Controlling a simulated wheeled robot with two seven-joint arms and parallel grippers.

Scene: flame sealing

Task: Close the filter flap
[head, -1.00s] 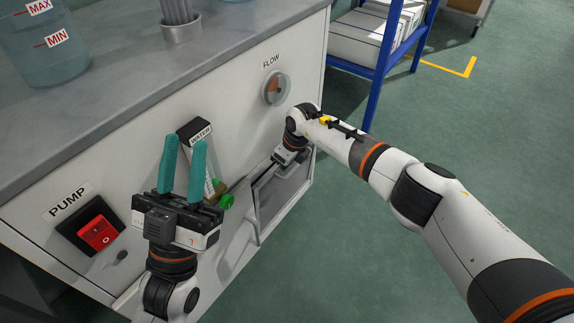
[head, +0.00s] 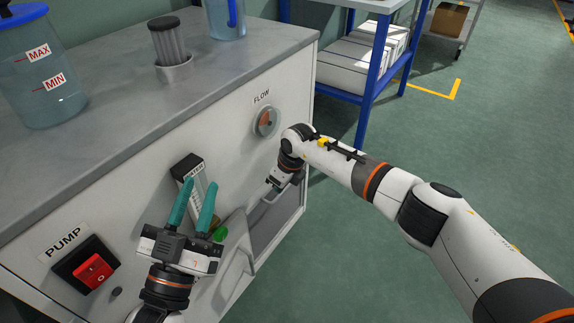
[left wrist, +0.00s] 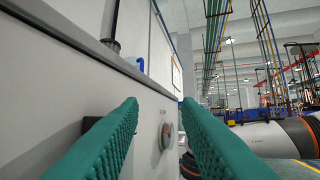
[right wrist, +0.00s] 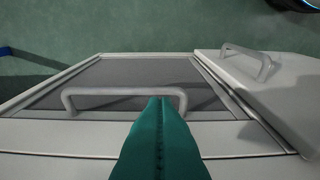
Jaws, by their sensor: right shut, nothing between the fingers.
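The filter flap (head: 230,270) is a pale panel with a bar handle, standing open at the left of a dark opening (head: 272,222) low in the cabinet front. In the right wrist view the flap (right wrist: 280,100) and its handle lie right of the opening, and a dark filter panel (right wrist: 130,75) with a grey handle (right wrist: 75,95) shows in the opening. My right gripper (head: 270,188) is shut and empty by the opening; its fingertips (right wrist: 161,105) overlap that handle in view, contact unclear. My left gripper (head: 190,203) is open and empty, pointing up before the cabinet.
A marked jug (head: 45,85) and a metal cup with a filter (head: 172,65) stand on top. A blue rack (head: 362,95) stands behind.

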